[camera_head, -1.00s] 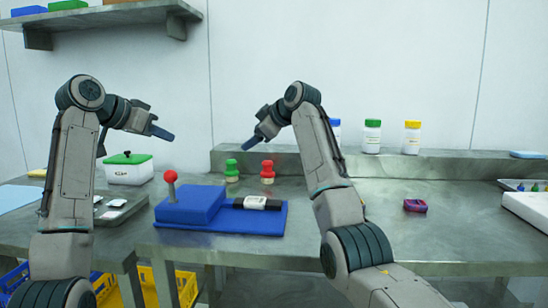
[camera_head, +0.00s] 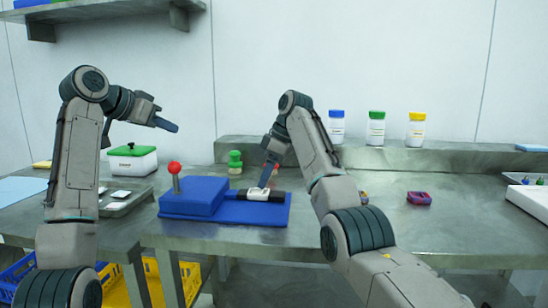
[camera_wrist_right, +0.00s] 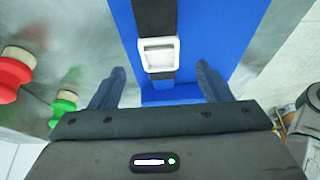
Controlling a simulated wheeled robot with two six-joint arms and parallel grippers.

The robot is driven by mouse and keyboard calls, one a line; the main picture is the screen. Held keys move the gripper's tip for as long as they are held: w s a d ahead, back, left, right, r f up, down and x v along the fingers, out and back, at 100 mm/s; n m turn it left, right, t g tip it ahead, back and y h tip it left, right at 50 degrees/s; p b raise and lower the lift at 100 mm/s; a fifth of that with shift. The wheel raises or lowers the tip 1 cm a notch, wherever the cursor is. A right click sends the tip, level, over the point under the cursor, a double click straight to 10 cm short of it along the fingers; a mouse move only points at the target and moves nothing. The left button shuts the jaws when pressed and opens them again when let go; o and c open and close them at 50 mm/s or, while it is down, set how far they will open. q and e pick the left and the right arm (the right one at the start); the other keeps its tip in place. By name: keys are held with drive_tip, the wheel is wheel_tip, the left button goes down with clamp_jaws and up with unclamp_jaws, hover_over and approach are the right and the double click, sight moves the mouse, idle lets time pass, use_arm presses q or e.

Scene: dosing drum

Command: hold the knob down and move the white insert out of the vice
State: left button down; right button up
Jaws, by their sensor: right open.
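The blue vice (camera_head: 195,196) stands on the table, with a red ball knob (camera_head: 174,168) on a short post at its left. The white insert (camera_head: 258,194) sits on the vice's lower right part between black pieces. In the right wrist view it is a white rectangular frame (camera_wrist_right: 158,42) on a black strip. My right gripper (camera_head: 266,180) is just above the insert. Its open fingers (camera_wrist_right: 161,70) point to either side of it, apart from it. My left gripper (camera_head: 166,124) hangs in the air above and left of the knob, not touching it; its jaw gap is unclear.
A green stamp (camera_head: 235,160) and a red one, partly hidden by my right arm, stand behind the vice. A green-lidded white box (camera_head: 130,164) is at the left. Several bottles line the back ledge. A small purple-red item (camera_head: 419,198) lies right, with clear table around it.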

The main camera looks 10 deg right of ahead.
sight(259, 194)
drive_tip(key=shift+x, duration=2.3)
drive_tip(key=c, duration=1.1)
drive_tip(key=shift+o, duration=0.2)
